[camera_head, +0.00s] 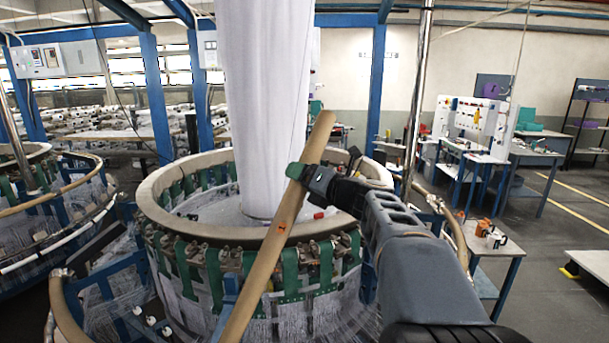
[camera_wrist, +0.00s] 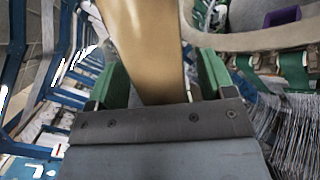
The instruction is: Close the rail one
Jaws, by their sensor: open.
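A long tan rail (camera_head: 263,262) stands tilted across the front of the circular loom, its upper end leaning right in front of the white fabric tube. It has a small red mark. My gripper (camera_head: 298,173) comes in from the right at its upper part. In the wrist view the rail (camera_wrist: 147,40) passes between the two green fingers of my gripper (camera_wrist: 163,76), which are open around it. Whether either finger touches the rail is unclear. The loom's round tan ring (camera_head: 165,222) lies behind the rail. The rail's lower end is cut off by the picture edge.
The white fabric tube (camera_head: 265,90) rises from the loom's middle. A metal pole (camera_head: 418,90) stands right of the loom. A small table (camera_head: 497,250) with orange items is at the right. Another loom (camera_head: 45,205) is at the left. Open floor lies at the far right.

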